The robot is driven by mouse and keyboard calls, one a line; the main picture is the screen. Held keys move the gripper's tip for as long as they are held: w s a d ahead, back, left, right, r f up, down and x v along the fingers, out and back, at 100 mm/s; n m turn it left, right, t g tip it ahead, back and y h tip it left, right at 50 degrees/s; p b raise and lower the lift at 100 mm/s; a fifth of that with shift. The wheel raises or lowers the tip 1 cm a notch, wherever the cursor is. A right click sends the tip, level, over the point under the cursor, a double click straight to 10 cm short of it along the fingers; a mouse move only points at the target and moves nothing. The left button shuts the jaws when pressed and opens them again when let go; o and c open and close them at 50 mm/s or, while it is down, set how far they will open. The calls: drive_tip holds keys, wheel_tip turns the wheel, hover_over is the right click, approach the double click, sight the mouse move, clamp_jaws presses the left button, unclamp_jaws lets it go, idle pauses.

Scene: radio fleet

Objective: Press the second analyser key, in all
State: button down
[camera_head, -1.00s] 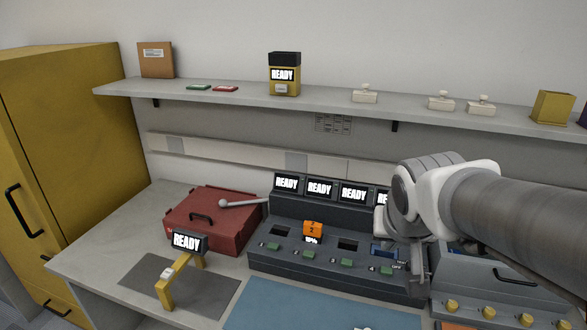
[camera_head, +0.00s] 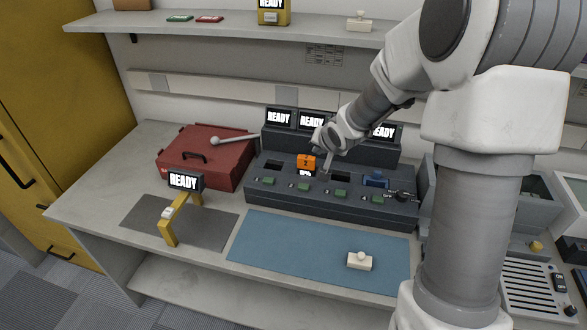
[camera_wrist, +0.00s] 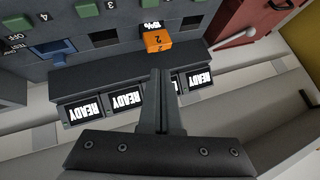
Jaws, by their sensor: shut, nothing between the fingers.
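The dark grey analyser (camera_head: 265,201) stands on the bench with a row of bays, READY screens behind them, and green keys along its front. The second key from the left (camera_head: 303,187) is green and sits in front of the bay that holds an orange block marked 2 (camera_head: 306,163). That block also shows in the wrist view (camera_wrist: 156,41). My gripper (camera_head: 328,165) is shut and empty. It is above the analyser, just right of the orange block and apart from the key. Its narrow fingers (camera_wrist: 161,75) point toward the bays in the wrist view.
A blue block (camera_head: 375,180) sits in the fourth bay. A red case (camera_head: 205,158) and a yellow stand with a READY screen (camera_head: 187,181) are to the left. A blue mat (camera_head: 300,245) with a white handled piece (camera_head: 359,260) lies in front.

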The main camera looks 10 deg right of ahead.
drive_tip(key=shift+m+y, duration=0.4)
drive_tip(key=shift+y, duration=0.3)
drive_tip(key=w+a+f, duration=0.3)
drive_tip(key=f, duration=0.1)
drive_tip(key=shift+f, duration=0.2)
drive_tip(key=b, duration=0.8)
approach(301, 183)
drive_tip(key=x, duration=0.5)
drive_tip(key=shift+w+a+r, duration=0.1)
drive_tip(key=shift+w+r, duration=0.2)
drive_tip(key=shift+w, duration=0.15)
idle(0.5)
drive_tip(key=shift+f+b, duration=0.35)
drive_tip(key=shift+f, duration=0.05)
drive_tip(key=shift+f+b, duration=0.3)
drive_tip(key=shift+f, duration=0.2)
idle(0.5)
drive_tip(key=shift+r, duration=0.15)
drive_tip(key=shift+r+p, duration=0.8)
drive_tip(key=shift+p, duration=0.1)
